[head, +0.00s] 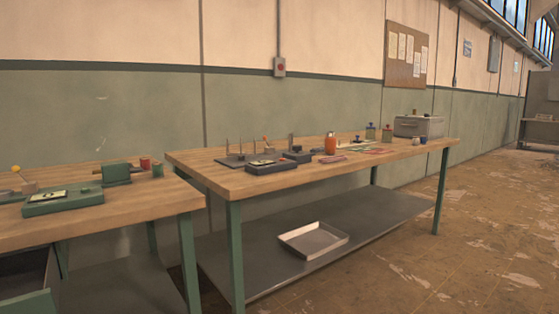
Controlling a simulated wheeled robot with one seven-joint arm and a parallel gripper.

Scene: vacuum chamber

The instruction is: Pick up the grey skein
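I cannot make out a grey skein with certainty; the items on the workbenches are small and distant. The middle workbench (213,182) has a wooden top and green legs. On it are a dark board with upright pegs (232,162), a low dark grey box with a pale top (272,167) and a smaller dark block (297,156). Flat pinkish and greenish pieces lie farther right, too small to tell apart. My gripper is not in view.
A red-orange bottle (330,144), small jars (370,132) and a grey case (418,127) stand on the middle workbench. A metal tray (313,240) lies on its lower shelf. A second workbench (120,211) stands at the left. Open floor (460,245) lies to the right.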

